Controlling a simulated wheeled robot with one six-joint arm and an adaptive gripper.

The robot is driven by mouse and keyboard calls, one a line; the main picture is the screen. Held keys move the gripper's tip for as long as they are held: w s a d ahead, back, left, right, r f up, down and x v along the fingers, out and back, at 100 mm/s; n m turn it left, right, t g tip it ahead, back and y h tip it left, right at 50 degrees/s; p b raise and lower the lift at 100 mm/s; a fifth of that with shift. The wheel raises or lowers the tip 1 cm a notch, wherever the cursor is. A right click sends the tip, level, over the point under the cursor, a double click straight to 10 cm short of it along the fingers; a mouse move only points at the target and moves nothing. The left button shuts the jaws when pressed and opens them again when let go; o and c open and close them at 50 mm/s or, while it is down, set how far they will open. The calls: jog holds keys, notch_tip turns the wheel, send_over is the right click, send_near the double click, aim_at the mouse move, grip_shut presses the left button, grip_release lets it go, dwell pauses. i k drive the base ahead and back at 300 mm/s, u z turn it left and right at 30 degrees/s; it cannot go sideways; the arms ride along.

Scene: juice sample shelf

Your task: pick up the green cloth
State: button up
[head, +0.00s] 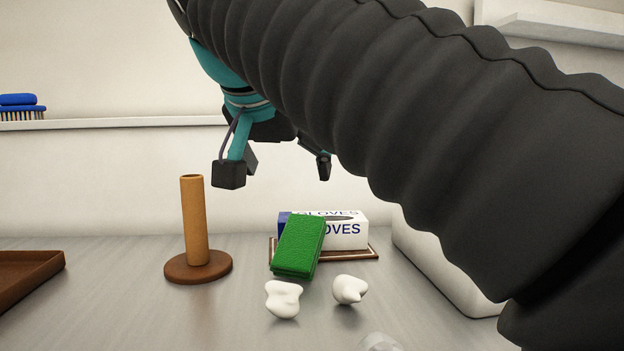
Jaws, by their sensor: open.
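The gloves box is on a brown-edged tray (362,256). Two white lumps (283,299) (349,289) lie in front of the cloth. A wooden post on a round base (196,266) stands left. A brown tray (28,276) lies far left. A clear object (379,342) is at the bottom edge.

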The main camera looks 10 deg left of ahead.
aim_at(296, 255)
jog(key=k, duration=1)
